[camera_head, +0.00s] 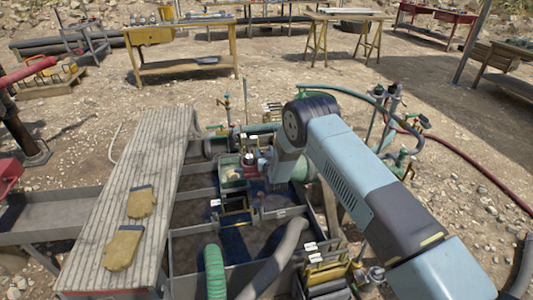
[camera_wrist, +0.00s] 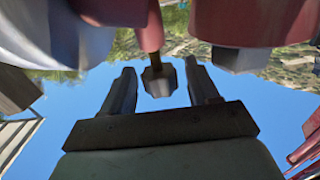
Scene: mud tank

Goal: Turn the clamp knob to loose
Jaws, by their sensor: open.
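In the wrist view a small dark grey knob (camera_wrist: 159,80) sits on the end of a short brass-coloured stem, which comes out of a red body (camera_wrist: 110,10). It looks like the clamp knob. My gripper (camera_wrist: 160,74) is open, with one dark finger on each side of the knob and a visible gap to both. I cannot tell how far the knob is from the fingertips in depth. In the head view my arm reaches down over the mud tank (camera_head: 172,250); the gripper and knob cannot be made out there.
A large rounded red part (camera_wrist: 250,20) and a pale curved part (camera_wrist: 40,35) lie close beyond my fingers. Gloves (camera_head: 124,248) lie on a slatted bench (camera_head: 100,225) left of the tank. A green hose (camera_head: 214,272) and grey hose (camera_head: 278,262) cross the tank's near side.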

